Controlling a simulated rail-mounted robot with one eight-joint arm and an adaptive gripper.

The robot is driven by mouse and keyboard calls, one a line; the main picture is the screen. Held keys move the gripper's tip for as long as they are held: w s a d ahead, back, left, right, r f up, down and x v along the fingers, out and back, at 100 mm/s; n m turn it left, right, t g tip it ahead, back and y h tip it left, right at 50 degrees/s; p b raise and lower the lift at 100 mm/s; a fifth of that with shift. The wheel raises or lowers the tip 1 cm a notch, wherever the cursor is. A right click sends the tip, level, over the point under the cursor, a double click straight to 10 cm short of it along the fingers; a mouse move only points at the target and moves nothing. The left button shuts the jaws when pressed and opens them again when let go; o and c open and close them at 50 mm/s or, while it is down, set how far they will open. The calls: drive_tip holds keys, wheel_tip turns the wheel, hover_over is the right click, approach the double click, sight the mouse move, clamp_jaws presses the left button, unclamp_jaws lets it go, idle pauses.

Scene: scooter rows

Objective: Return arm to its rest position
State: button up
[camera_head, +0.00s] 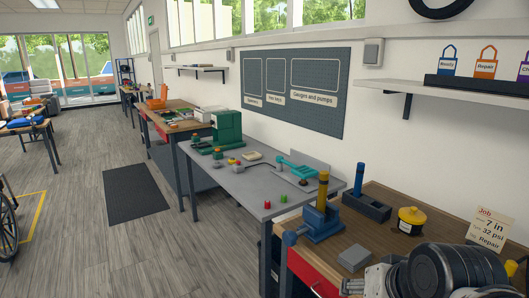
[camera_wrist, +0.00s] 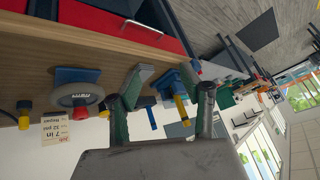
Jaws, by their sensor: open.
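My gripper (camera_wrist: 172,88) shows in the wrist view with its two fingers spread apart and nothing between them. The wrist view is tilted, with the wooden bench (camera_wrist: 100,45) across its upper left. Behind the fingers are a blue vise with a yellow upright part (camera_wrist: 181,108) and other bench items, with no clear contact. In the head view my dark arm (camera_head: 455,272) fills the lower right corner over the wooden bench (camera_head: 385,245).
A shelf (camera_head: 450,92) juts from the wall above. The floor (camera_head: 125,250) at left is mostly clear.

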drive_tip(key=s, duration=0.1)
drive_tip(key=s+d+n, duration=0.1)
drive_tip(key=s+n+h, duration=0.1)
drive_tip(key=shift+d+f, duration=0.3)
drive_tip(key=shift+f, duration=0.05)
idle(1.6)
